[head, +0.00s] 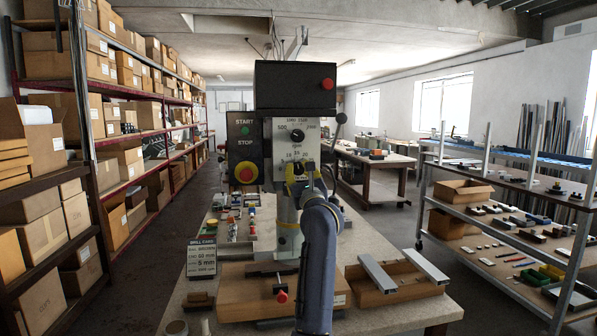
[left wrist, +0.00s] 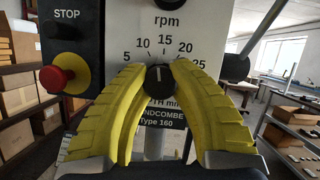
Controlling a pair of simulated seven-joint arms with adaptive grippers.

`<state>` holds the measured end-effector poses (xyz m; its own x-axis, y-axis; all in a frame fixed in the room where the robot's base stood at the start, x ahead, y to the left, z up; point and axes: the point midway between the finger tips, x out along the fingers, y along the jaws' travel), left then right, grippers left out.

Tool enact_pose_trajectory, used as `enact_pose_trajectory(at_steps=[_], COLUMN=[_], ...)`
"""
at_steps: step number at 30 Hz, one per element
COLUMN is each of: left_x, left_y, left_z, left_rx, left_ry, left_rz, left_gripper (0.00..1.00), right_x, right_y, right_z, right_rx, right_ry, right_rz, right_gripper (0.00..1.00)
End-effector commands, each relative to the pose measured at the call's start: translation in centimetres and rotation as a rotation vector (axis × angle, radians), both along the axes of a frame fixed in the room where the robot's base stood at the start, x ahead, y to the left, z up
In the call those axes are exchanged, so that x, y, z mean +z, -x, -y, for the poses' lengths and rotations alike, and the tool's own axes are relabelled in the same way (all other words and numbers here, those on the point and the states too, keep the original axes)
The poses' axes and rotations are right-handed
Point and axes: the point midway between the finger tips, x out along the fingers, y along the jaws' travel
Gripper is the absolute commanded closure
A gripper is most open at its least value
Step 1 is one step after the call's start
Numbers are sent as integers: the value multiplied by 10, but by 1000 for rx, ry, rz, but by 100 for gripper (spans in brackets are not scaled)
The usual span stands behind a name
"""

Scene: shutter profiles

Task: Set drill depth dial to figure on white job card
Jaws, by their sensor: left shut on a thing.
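The drill press (head: 293,85) stands on the bench with a pale dial panel. My left gripper (head: 298,172) has its yellow fingers around the lower dial; in the left wrist view the fingers (left wrist: 159,80) are shut on the black depth dial (left wrist: 159,78). Its white pointer line stands about upright, near the 15 of a scale showing 5 to 25. Part of the "DEPTH mm" label is hidden by a finger. My right gripper is not in view.
A red stop button (head: 246,173) sits left of the dial and also shows in the left wrist view (left wrist: 56,77). Above is an rpm dial (head: 297,136). A wooden box with metal profiles (head: 383,290) lies right on the bench. Shelves (head: 95,200) line the left.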

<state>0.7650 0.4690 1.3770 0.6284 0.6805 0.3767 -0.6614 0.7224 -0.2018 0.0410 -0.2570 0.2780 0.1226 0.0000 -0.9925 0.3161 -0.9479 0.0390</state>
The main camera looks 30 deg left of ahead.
Motion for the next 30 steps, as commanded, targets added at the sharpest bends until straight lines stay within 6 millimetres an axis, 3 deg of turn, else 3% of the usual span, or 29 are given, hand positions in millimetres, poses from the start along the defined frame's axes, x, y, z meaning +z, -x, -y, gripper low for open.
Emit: enact_pose_trajectory(at_steps=[18,30], left_x=[-4,-3], left_y=[-3,-3], left_z=[1,1], left_rx=[0,0], left_ry=[419,584], left_rz=[371,524], left_gripper=[100,100], right_x=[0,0], right_y=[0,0], right_z=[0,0], right_rx=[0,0], right_ry=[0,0], right_rz=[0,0], right_gripper=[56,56])
